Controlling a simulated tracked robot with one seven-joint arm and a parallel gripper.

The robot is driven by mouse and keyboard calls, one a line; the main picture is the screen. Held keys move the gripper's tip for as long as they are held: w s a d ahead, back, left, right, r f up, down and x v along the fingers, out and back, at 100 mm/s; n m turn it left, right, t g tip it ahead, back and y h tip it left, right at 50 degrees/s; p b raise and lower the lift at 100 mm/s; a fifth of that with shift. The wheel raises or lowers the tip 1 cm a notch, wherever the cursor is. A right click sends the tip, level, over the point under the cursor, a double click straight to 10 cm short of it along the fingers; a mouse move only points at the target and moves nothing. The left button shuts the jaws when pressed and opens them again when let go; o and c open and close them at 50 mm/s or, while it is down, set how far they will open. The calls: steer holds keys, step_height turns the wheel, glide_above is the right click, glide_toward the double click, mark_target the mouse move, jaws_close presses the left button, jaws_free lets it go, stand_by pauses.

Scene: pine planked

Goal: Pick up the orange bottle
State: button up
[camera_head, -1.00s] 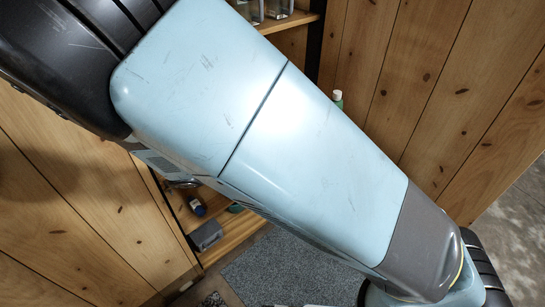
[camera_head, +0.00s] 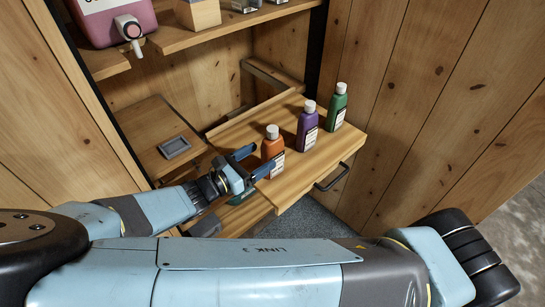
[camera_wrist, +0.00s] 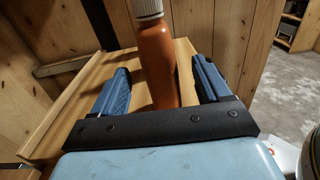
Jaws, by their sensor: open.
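The orange bottle (camera_head: 272,150) with a white cap stands upright on a pulled-out wooden drawer board (camera_head: 300,179). My gripper (camera_head: 254,161) is open beside the bottle, with its blue fingers reaching toward it from the left. In the wrist view the orange bottle (camera_wrist: 156,62) stands between the two open blue fingers, with gaps on both sides. Its base is hidden behind the dark bar of my gripper (camera_wrist: 158,88).
A purple bottle (camera_head: 307,128) and a green bottle (camera_head: 337,108) stand to the right on the same board. The board has a dark handle (camera_head: 332,178) in front. A shelf (camera_head: 210,35) above holds a pink container (camera_head: 112,18). Plank walls close in the right side.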

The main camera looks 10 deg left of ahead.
mark_target(277, 145)
steer(key=shift+x, duration=3.75)
steer(key=shift+r, duration=0.15)
steer(key=shift+a, duration=0.1)
jaws_close()
